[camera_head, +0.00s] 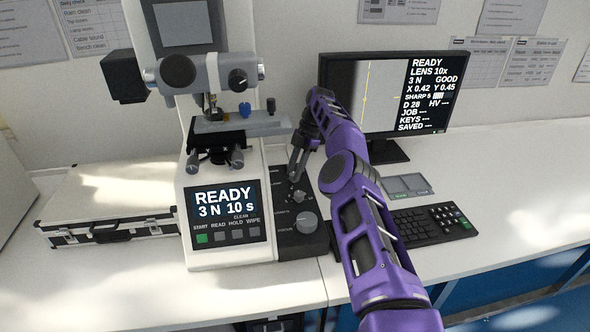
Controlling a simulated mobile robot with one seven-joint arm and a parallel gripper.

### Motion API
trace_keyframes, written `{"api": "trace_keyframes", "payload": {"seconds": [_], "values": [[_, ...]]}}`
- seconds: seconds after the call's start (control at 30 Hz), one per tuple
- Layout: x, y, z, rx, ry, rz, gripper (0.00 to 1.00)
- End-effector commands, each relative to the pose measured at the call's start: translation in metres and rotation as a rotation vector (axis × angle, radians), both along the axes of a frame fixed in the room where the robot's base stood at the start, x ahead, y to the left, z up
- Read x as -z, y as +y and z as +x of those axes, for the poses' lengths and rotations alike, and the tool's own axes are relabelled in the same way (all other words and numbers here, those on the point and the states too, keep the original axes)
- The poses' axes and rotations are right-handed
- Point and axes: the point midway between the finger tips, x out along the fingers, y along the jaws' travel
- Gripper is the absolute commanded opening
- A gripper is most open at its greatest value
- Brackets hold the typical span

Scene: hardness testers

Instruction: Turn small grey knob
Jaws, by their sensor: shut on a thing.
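The hardness tester (200,245) stands left of centre, with a dark control panel (285,245) on its right side. My gripper (295,173) reaches down to the upper part of this panel from above. Its fingers are shut on a small grey knob there, which they mostly hide. Another small grey knob (299,196) shows just below the fingertips. A larger grey knob (306,222) sits lower on the panel. The tester's screen reads READY, 3 N, 10 s.
A monitor (433,122) stands behind my arm, reading LENS 10x and SHARP 5. A keyboard (432,224) lies to the right of my arm. The tester's stage (240,124) overhangs left of my gripper. A silver case (100,205) lies at left. The bench at far right is clear.

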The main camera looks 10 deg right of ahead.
Motion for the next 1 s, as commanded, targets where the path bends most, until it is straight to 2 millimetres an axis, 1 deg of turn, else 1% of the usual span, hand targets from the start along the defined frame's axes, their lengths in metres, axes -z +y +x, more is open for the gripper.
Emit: {"api": "trace_keyframes", "payload": {"seconds": [0.03, 0.43, 0.47, 0.5, 0.6, 1.0], "values": [[0.0012, -0.0022, 0.0002, -0.004, -0.001, -0.007, 0.00], [0.0000, -0.0010, -0.0004, -0.018, -0.003, -0.004, 0.00], [0.0000, -0.0009, -0.0004, -0.018, -0.003, -0.004, 0.38], [-0.0002, -0.0009, -0.0005, -0.018, -0.003, -0.004, 0.46], [-0.0003, -0.0005, -0.0005, -0.018, -0.003, -0.003, 0.63], [-0.0034, 0.0026, -0.0003, -0.019, -0.004, -0.002, 0.63]]}}
